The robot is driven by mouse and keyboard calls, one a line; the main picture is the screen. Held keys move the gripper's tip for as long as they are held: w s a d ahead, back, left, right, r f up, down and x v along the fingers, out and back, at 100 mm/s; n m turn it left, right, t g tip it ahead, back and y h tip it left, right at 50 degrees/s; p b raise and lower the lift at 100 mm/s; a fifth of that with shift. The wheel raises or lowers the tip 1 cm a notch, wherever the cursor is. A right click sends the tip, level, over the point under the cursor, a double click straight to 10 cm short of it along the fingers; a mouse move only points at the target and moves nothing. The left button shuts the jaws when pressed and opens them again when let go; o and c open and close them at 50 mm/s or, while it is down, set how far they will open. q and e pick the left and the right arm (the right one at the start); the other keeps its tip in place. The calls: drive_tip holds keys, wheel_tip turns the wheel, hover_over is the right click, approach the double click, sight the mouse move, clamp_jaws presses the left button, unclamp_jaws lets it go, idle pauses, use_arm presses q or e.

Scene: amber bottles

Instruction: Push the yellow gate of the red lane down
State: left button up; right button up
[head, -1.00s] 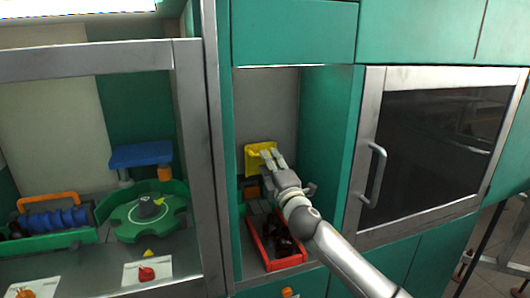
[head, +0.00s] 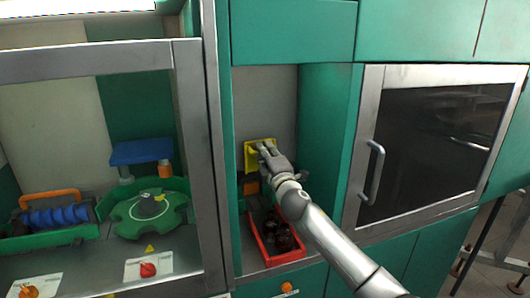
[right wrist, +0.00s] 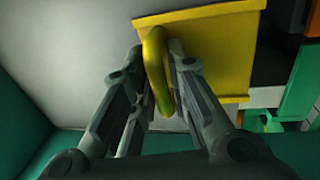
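The yellow gate (head: 250,158) is at the back of the narrow bay, above the red lane (head: 261,245). In the right wrist view the gate (right wrist: 222,55) is a yellow plate with a looped handle (right wrist: 160,75). My right gripper (head: 266,148) is at the gate, its fingers drawn in on either side of the handle. The fingers (right wrist: 157,48) look closed on it, with little gap visible. The red lane is a red-edged tray with dark amber bottles (head: 281,238) in it. My right arm hides part of the gate and lane. My left gripper is out of view.
Green side walls (head: 325,150) and a metal post (head: 211,150) bound the narrow bay. A glass-fronted door with a metal handle (head: 372,175) is to the right. A green turntable (head: 150,216) and a blue roller unit (head: 55,217) stand in the left bay.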

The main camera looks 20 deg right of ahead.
clamp_jaws()
wheel_tip(320, 180, down, 9)
drive_tip(key=b, duration=0.7)
drive_tip(key=shift+d+r, duration=0.1)
drive_tip(key=o, duration=0.5)
unclamp_jaws()
drive_tip(key=shift+r, duration=0.1)
drive_tip(key=shift+o, duration=0.2)
drive_tip(key=shift+d, duration=0.1)
